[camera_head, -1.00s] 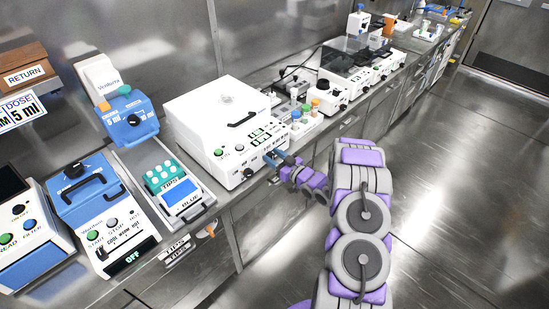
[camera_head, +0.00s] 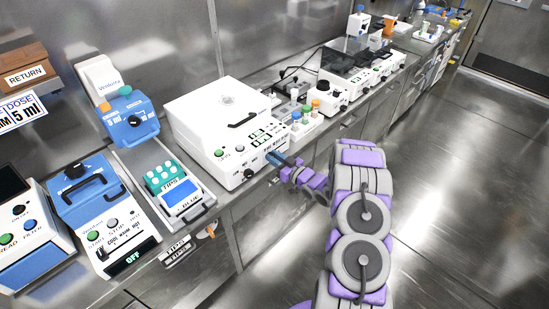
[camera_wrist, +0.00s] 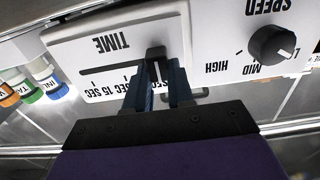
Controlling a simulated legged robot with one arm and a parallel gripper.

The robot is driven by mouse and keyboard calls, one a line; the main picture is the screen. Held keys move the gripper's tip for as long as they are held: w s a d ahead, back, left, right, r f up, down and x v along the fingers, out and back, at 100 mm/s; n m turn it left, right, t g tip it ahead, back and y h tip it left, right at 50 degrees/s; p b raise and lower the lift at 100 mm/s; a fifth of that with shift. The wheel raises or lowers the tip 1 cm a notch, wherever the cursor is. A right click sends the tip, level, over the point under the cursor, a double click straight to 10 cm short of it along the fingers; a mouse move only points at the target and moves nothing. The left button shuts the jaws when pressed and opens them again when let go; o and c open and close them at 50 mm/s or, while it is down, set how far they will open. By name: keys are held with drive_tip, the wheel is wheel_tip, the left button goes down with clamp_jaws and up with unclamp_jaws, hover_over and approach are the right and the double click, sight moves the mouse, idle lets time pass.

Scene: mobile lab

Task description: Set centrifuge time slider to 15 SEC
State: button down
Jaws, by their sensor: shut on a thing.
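The centrifuge (camera_head: 212,112) is a white box with a lid and a black handle, on the bench in the head view. In the wrist view its front panel is upside down, with a horizontal TIME slot (camera_wrist: 108,70). The dark slider knob (camera_wrist: 156,53) is at the right part of the slot. The 15 SEC label (camera_wrist: 96,88) is at the left end; other labels are partly hidden by my fingers. My gripper (camera_wrist: 160,78) is shut on the slider knob. In the head view my gripper (camera_head: 277,160) is at the front right of the centrifuge.
A black SPEED knob (camera_wrist: 272,44) is right of the slider in the wrist view. Capped bottles (camera_wrist: 44,78) stand at the left. In the head view, a rack with tubes (camera_head: 305,118) is beside the centrifuge. Open floor (camera_head: 460,180) lies to the right.

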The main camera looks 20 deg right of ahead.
sight(286, 140)
drive_tip(key=shift+d, duration=0.1)
drive_tip(key=w+d+p, duration=0.1)
drive_tip(key=d, duration=0.2)
drive_tip(key=w+d, duration=0.1)
drive_tip(key=d, duration=0.2)
drive_tip(key=w+d+p, duration=0.1)
drive_tip(key=d, duration=0.2)
drive_tip(key=shift+w+r+p, duration=0.15)
drive_tip(key=shift+w+p, duration=0.05)
drive_tip(key=shift+p, duration=0.1)
drive_tip(key=c, duration=1.4)
unclamp_jaws()
drive_tip(key=o, duration=0.4)
drive_tip(key=shift+w+d, duration=0.1)
drive_tip(key=shift+d, duration=0.15)
drive_tip(key=shift+o, duration=0.2)
drive_tip(key=shift+s, duration=0.25)
drive_tip(key=p+v, duration=0.2)
drive_tip(key=v, duration=1.5)
drive_tip(key=shift+p, duration=0.4)
